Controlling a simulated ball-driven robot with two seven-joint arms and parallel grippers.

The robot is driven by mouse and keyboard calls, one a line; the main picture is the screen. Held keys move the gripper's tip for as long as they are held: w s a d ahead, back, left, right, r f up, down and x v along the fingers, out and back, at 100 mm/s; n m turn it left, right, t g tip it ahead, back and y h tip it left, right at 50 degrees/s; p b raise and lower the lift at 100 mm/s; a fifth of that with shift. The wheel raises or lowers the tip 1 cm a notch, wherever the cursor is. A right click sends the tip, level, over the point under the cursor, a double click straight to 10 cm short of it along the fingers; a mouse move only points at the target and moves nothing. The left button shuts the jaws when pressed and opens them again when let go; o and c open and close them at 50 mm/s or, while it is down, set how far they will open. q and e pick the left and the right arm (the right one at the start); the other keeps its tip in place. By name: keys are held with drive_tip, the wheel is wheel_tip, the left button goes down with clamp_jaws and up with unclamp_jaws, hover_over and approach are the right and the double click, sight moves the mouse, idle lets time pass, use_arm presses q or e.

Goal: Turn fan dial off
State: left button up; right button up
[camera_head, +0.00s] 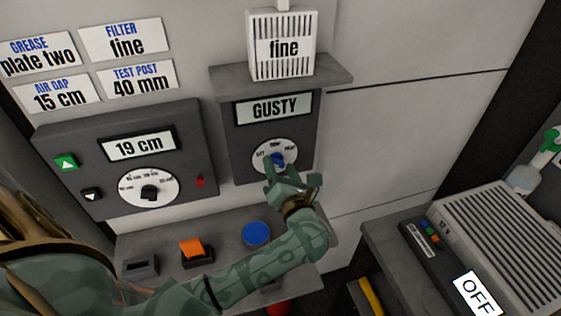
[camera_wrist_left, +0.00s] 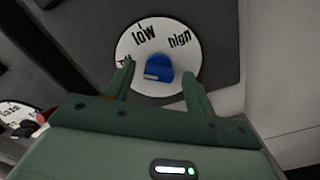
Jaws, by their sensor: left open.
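The fan dial is a white disc (camera_head: 262,153) with a blue knob (camera_head: 278,160), on a dark grey panel below a "GUSTY" display (camera_head: 273,108). My left gripper (camera_head: 284,176) is at the dial, coming from below. In the left wrist view the blue knob (camera_wrist_left: 158,66) sits between the two open green fingers of the gripper (camera_wrist_left: 156,78), with gaps on both sides. The white disc (camera_wrist_left: 135,60) reads "low" at the top and "high" at the right; a third label at the left is partly hidden by a finger. My right gripper is not in view.
A panel with a "19 cm" display (camera_head: 139,146) and a black-knobbed dial (camera_head: 150,193) stands to the left. A shelf below holds an orange switch (camera_head: 193,247) and a blue button (camera_head: 257,233). A grey unit with an "OFF" sign (camera_head: 477,293) is at lower right.

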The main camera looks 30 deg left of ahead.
use_arm(q)
drive_tip(key=shift+s+r, duration=0.1)
drive_tip(key=c, duration=1)
drive_tip(key=shift+f+n+b, duration=0.2)
drive_tip(key=shift+n+b, duration=0.5)
drive_tip(key=shift+b, duration=0.1)
drive_tip(key=shift+r, duration=0.2)
drive_tip(key=o, duration=1)
drive_tip(key=shift+d, duration=0.1)
